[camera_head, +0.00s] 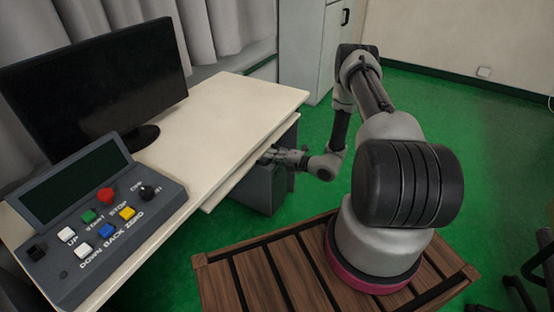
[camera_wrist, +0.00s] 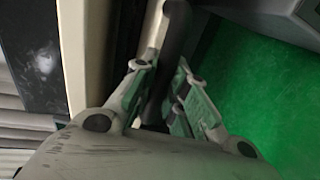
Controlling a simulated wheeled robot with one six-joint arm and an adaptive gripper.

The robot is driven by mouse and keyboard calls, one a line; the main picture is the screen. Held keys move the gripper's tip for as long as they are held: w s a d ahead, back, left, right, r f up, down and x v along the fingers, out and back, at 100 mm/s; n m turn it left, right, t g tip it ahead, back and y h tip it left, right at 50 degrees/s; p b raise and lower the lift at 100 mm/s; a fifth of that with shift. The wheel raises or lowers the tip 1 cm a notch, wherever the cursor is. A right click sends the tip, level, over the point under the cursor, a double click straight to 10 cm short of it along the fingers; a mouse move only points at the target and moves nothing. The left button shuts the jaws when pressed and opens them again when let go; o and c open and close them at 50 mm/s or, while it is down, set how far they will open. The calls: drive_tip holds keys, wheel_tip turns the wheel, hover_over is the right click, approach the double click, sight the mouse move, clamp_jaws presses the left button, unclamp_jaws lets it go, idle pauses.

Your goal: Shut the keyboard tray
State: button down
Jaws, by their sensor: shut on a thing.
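The keyboard tray (camera_head: 212,206) is a thin pale board just below the desk's front edge, showing as a narrow strip. In the wrist view, the pale tray edge (camera_wrist: 154,27) lies beside the desk edge with a dark gap between them. A dark bar (camera_wrist: 179,35) runs along the tray's outer side. My gripper (camera_head: 268,155) is at the tray's front, low beside the desk. In the wrist view its fingers (camera_wrist: 164,88) are closed around the dark bar, which looks like the tray's handle. The exact contact is partly hidden by the fingers.
The pale desk (camera_head: 222,104) carries a black monitor (camera_head: 100,85) and a button panel (camera_head: 95,215). A grey cabinet (camera_head: 262,198) stands under the desk near my gripper. Green floor (camera_head: 440,115) lies open to the right and behind.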

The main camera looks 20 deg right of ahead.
drive_tip(key=shift+w+a, duration=0.1)
drive_tip(key=shift+w, duration=0.05)
drive_tip(key=c, duration=1.4)
unclamp_jaws()
drive_tip(key=shift+a, duration=0.1)
drive_tip(key=v, duration=1.2)
drive_tip(key=shift+f, duration=0.1)
